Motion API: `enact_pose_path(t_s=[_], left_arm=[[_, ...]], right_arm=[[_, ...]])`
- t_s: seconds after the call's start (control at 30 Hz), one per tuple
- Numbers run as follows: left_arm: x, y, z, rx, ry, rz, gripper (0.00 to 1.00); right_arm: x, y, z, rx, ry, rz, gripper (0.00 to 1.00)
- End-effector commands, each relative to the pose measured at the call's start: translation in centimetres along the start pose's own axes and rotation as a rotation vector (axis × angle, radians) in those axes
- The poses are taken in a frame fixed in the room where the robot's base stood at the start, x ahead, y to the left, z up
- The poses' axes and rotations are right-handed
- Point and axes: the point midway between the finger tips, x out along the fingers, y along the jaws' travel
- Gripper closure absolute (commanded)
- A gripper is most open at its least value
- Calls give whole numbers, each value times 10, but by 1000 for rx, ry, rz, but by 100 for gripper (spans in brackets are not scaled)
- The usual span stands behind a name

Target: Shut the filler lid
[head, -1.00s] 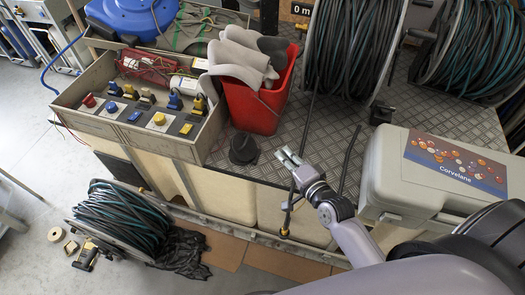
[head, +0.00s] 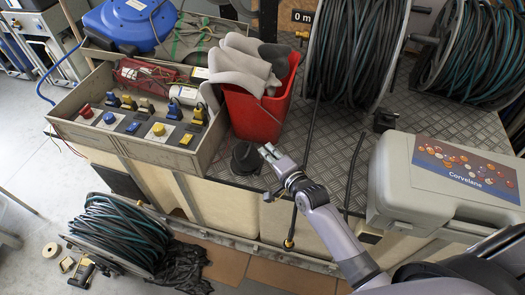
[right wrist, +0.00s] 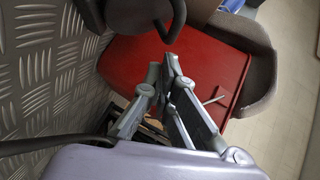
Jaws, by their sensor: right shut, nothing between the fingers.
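A small black filler (head: 246,158) stands on the metal tread deck, just in front of the red bucket. It also shows at the top of the right wrist view (right wrist: 128,14), as a dark round part with a curved dark piece (right wrist: 176,20) at its right. I cannot tell for sure which part is the lid or how far it is open. My right gripper (head: 266,150) is shut and empty, just right of the filler in the head view. In the right wrist view its fingertips (right wrist: 162,66) are close below the curved piece; contact cannot be told. My left gripper is not in view.
The red bucket (head: 256,112) with grey boots stands close behind the filler. A control box (head: 150,125) is to the left, and a grey case (head: 445,180) to the right. Hose reels (head: 355,50) stand at the back. A black hose (head: 306,135) runs over the deck.

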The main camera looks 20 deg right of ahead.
Motion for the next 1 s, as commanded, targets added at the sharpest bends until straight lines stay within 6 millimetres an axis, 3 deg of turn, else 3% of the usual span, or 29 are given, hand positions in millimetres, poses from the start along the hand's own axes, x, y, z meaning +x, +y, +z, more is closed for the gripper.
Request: enact_pose_path(t_s=[0.23,0.63,1.0], left_arm=[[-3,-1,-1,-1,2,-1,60],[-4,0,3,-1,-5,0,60],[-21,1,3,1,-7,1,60]], right_arm=[[14,-1,13,-1,2,-2,100],[15,-2,14,-3,2,0,100],[18,-5,17,-46,2,46,100]])
